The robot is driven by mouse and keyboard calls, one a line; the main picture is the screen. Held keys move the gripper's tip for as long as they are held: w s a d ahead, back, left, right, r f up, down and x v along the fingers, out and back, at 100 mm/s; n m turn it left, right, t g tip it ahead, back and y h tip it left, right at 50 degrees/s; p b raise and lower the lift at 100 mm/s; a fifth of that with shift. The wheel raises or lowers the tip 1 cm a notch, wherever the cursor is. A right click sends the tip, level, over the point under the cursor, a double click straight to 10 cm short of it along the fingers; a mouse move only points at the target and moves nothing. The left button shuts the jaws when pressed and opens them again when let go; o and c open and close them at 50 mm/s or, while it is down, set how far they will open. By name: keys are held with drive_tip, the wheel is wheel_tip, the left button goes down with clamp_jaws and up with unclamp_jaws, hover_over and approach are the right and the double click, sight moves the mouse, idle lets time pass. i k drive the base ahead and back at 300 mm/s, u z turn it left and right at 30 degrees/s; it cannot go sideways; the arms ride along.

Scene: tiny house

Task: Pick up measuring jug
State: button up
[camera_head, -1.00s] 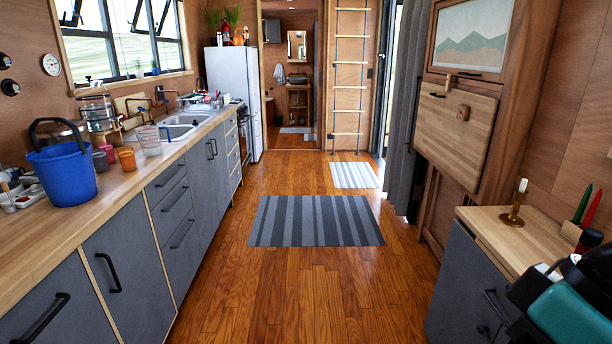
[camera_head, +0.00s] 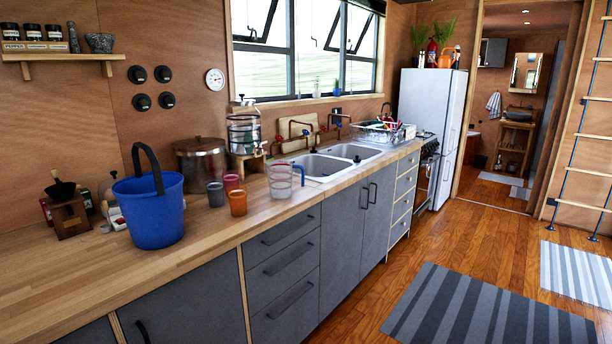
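The measuring jug (camera_head: 281,181) is clear with red markings and a blue-tinted handle on its right. It stands upright on the wooden counter (camera_head: 100,266), near the front edge and just left of the sink. An orange cup (camera_head: 238,203) stands to its left, apart from it. My gripper is not in view.
A blue bucket (camera_head: 150,212), a grey cup (camera_head: 216,194) and a red cup (camera_head: 231,182) stand left of the jug. Behind are a metal pot (camera_head: 201,161) and a water dispenser (camera_head: 243,133). The floor (camera_head: 365,308) before the cabinets is clear, with a striped rug (camera_head: 480,310).

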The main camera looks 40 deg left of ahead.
sight(279, 173)
drive_tip(key=u, duration=0.35)
drive_tip(key=i, duration=1.55)
drive_tip(key=u, duration=1.55)
drive_tip(key=i, duration=1.1)
drive_tip(key=u, duration=1.25)
drive_tip(key=i, duration=0.45)
drive_tip(key=u, duration=0.1)
